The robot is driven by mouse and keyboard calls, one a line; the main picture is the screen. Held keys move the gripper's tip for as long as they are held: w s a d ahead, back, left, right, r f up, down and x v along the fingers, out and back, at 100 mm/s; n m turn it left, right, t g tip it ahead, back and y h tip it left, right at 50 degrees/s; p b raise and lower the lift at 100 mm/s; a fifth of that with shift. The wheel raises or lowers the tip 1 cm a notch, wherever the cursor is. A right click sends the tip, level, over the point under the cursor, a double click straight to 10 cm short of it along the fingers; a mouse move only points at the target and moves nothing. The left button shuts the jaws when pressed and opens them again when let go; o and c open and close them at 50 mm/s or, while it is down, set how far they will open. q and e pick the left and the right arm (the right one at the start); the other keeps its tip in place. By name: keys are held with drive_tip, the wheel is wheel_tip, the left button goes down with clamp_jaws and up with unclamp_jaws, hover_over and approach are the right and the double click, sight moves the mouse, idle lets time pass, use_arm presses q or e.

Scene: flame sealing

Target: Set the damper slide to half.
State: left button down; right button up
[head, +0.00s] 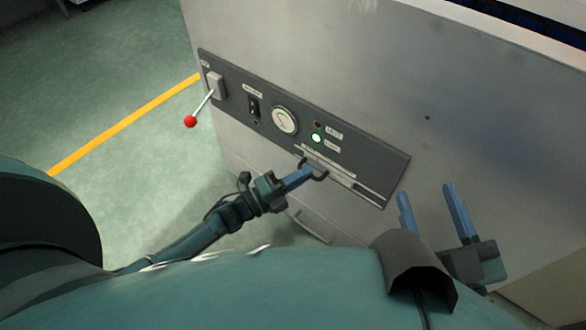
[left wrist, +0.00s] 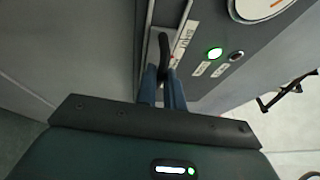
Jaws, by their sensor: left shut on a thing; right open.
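The damper slide's dark handle (head: 315,167) sits on a slot in the dark control panel (head: 369,165), toward the slot's left end. The pale slot strip (head: 350,181) runs on to the right of the handle. My left gripper (head: 304,177) is shut on the handle. In the left wrist view the curved black handle (left wrist: 164,50) stands between the blue fingers (left wrist: 163,85), and the fingers partly hide its base. The scale marks are too small to read. My right gripper (head: 432,208) is open and empty at the lower right, apart from the panel.
A lever with a red knob (head: 190,121) sticks out at the panel's left. A black switch (head: 253,106), a round gauge (head: 285,120) and a lit green lamp (head: 316,138) lie left of and above the slide. The floor (head: 100,90) at left is clear.

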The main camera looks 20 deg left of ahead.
use_arm(q)
drive_tip(key=shift+s+d, duration=0.25)
drive_tip(key=shift+d, duration=0.35)
drive_tip(key=shift+s+d, duration=0.2)
drive_tip(key=shift+d, duration=0.35)
drive_tip(key=c, duration=1.5)
unclamp_jaws()
drive_tip(key=shift+a, duration=0.1)
drive_tip(key=p+v, duration=0.2)
drive_tip(key=v, duration=1.1)
drive_tip(key=shift+s, duration=0.15)
